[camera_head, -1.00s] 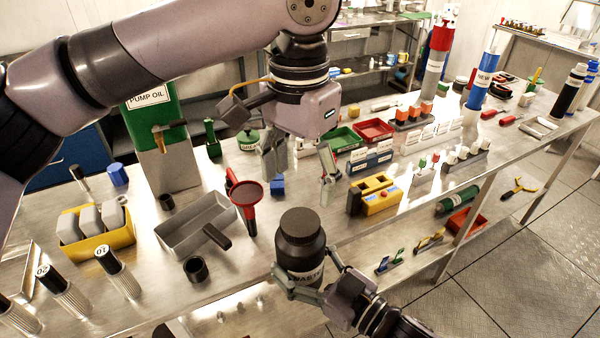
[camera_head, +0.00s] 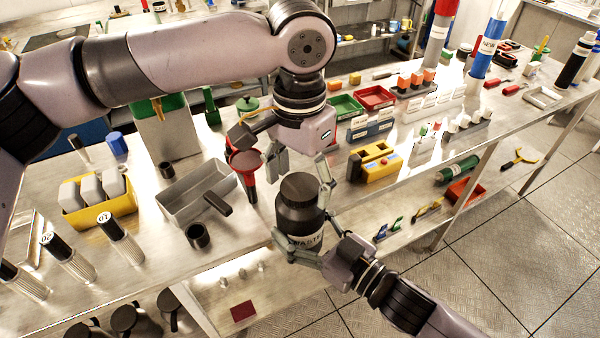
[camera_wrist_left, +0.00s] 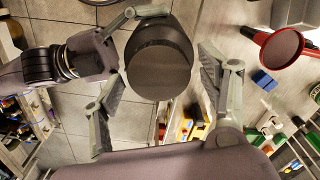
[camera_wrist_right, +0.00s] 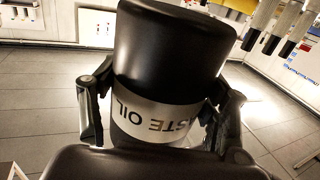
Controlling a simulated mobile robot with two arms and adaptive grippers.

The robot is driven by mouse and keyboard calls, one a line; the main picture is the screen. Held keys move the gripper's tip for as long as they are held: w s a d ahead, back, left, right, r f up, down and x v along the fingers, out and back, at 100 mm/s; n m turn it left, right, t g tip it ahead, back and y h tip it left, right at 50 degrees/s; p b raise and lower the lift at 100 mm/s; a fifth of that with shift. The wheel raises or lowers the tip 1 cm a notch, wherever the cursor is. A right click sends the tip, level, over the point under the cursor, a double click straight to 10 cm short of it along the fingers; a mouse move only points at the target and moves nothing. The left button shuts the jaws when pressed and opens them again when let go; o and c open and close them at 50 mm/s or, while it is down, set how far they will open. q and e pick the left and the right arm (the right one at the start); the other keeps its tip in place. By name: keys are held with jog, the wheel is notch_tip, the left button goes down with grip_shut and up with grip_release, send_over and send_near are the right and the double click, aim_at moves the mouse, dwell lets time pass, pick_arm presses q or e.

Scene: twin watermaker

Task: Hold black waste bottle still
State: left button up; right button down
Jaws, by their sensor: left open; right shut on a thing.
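The black waste bottle (camera_head: 300,213) has a wide dark lid and a white label band. My left gripper (camera_head: 300,170) is open just above the lid. In the left wrist view the lid (camera_wrist_left: 158,62) lies between and beyond the spread left fingers (camera_wrist_left: 155,105), apparently not touched by them.
A red funnel (camera_head: 245,165) stands close left of the bottle. A grey tray (camera_head: 190,205) and a black cup (camera_head: 198,236) lie further left. A yellow block device (camera_head: 374,163) is to the right. Open floor (camera_head: 500,270) lies at the lower right.

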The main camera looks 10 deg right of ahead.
pick_arm(q)
jog(key=shift+c, duration=0.4)
jog(key=c, duration=1.2)
jog(key=shift+o, duration=0.2)
jog(key=m, duration=0.8)
jog(key=shift+w+m, duration=0.1)
jog(key=shift+m, duration=0.2)
jog(key=o, duration=1.4)
notch_tip(320, 180, up, 12)
